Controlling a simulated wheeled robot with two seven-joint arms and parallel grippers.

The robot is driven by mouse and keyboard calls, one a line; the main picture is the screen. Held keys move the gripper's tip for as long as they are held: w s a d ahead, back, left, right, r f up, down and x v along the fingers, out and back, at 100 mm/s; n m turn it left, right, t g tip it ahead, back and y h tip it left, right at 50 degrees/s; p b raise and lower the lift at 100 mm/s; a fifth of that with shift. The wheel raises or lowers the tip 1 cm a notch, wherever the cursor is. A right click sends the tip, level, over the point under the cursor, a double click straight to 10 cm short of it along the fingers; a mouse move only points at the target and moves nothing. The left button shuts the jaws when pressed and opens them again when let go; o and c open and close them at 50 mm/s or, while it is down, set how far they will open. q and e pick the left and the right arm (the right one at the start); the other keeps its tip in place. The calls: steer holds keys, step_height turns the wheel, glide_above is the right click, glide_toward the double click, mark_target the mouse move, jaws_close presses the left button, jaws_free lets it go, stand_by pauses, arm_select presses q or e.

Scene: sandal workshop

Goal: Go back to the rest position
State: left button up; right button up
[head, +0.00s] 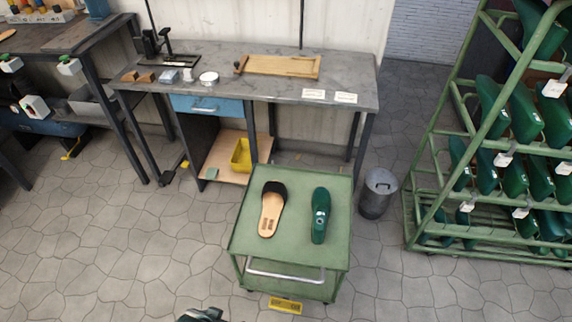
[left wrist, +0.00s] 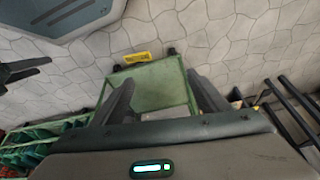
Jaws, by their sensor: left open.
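My left gripper (left wrist: 163,92) is open in the left wrist view, its two dark fingers spread with nothing between them. Beyond them is the green cart (left wrist: 158,88). In the head view, a dark part of my own body shows at the bottom edge, apart from the cart (head: 252,244). On the cart lie a tan footbed with a black upper (head: 269,214) and, to its right, a green shoe form (head: 320,215). A dark two-pronged part, probably my right gripper (left wrist: 30,68), shows at the left edge of the left wrist view; its opening is unclear.
A grey workbench (head: 220,62) with a wooden board (head: 282,66) stands behind the cart. A green rack (head: 432,180) of green shoe forms stands at right, a grey bin (head: 377,196) beside the cart. The stone floor (head: 110,240) at front left is clear.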

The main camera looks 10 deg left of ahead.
arm_select(q)
step_height(320, 180, down, 20)
steer(key=s+d+t, duration=0.1)
steer(key=s, duration=0.1)
steer(key=shift+s+d+h, duration=0.3)
steer(key=shift+s+d, duration=0.1)
steer(key=shift+f, duration=0.1)
stand_by(0.4)
